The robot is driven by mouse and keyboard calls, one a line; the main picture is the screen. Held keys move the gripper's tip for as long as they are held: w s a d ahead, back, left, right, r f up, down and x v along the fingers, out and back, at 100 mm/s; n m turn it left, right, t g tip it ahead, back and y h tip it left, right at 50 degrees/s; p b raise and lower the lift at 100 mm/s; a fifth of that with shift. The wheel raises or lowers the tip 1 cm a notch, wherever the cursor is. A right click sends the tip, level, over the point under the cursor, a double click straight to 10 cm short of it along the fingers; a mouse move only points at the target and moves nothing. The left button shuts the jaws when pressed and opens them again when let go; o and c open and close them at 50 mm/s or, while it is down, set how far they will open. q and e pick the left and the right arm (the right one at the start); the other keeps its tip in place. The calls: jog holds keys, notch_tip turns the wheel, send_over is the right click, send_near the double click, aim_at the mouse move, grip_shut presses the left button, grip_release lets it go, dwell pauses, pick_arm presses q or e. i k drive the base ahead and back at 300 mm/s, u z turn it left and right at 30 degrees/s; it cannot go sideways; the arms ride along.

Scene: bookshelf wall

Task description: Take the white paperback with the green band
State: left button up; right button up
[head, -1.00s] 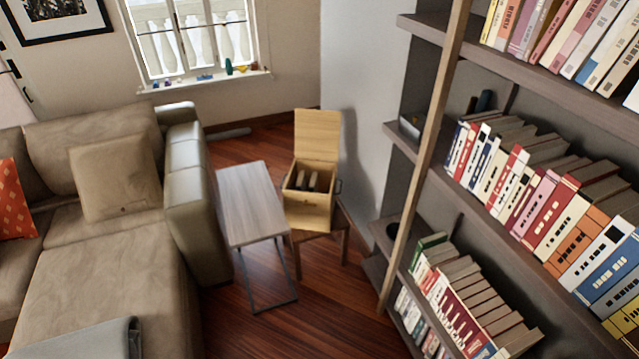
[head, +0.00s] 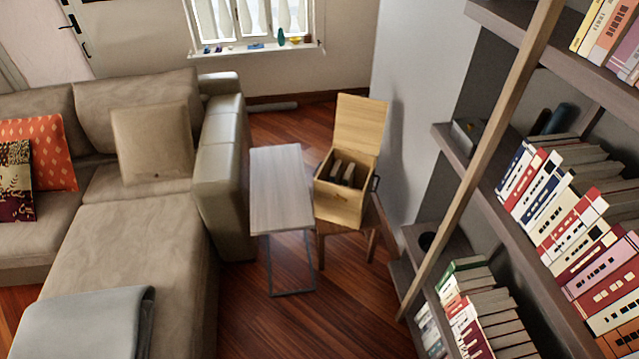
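I cannot single out a white paperback with a green band in the head view. Rows of books stand on the bookshelf at the right. The middle row (head: 560,205) has white, red, blue and pink spines. A lower row (head: 478,315) has a green-edged book (head: 462,268) at its left end, and several red and white spines. A few books (head: 590,35) show on the top shelf. The right side of the rows is cut off by the picture edge. Neither of my grippers is in view.
A slanting wooden ladder rail (head: 480,160) stands before the shelves. A beige sofa (head: 110,240) fills the left. Bare wood floor (head: 340,310) lies between sofa and shelves.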

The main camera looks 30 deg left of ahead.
aim_at(349, 178)
jog(key=u, duration=1.15)
jog(key=i, duration=1.65)
jog(key=z, duration=1.2)
